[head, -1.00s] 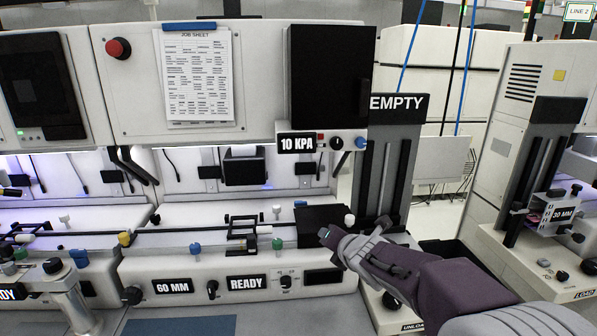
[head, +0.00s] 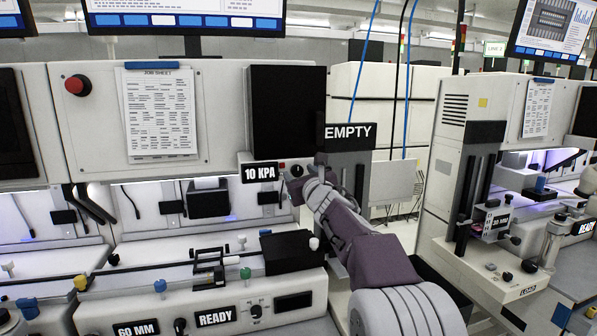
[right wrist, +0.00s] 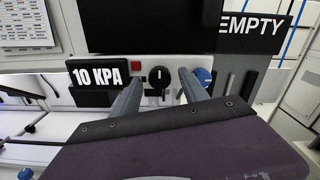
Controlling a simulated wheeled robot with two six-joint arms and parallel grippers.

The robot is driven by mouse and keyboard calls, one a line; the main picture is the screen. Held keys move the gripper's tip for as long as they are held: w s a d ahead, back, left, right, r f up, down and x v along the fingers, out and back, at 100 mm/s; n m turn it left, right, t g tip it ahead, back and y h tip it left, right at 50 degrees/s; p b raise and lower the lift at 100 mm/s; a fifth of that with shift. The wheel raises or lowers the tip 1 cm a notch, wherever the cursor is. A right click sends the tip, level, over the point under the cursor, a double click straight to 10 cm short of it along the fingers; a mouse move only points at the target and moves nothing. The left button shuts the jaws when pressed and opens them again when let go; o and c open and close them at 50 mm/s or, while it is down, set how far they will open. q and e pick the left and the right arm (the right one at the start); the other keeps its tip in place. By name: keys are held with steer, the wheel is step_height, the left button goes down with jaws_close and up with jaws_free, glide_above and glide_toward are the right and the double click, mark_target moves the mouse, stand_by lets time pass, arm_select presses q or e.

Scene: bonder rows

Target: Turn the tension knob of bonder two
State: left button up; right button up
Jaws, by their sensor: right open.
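A small black knob (head: 297,170) with a white mark sits on the panel right of the 10 KPA display (head: 260,172). No tension label is readable. My right gripper (head: 298,186) is at that panel, open and empty. In the right wrist view the knob (right wrist: 159,76) shows between the two fingertips, its mark near upright; whether the fingers reach around it I cannot tell. A blue knob (right wrist: 203,77) is just right of the right finger. My left gripper is not in view.
A black cabinet door (head: 288,110) hangs above the panel. The EMPTY column (head: 347,165) stands close to the right of my gripper.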

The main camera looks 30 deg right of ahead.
steer(key=shift+w+d, duration=0.2)
steer(key=shift+w, duration=0.3)
steer(key=shift+s+a+r, duration=0.1)
steer(key=shift+s+a, duration=0.05)
steer(key=shift+a, duration=0.05)
jaws_close()
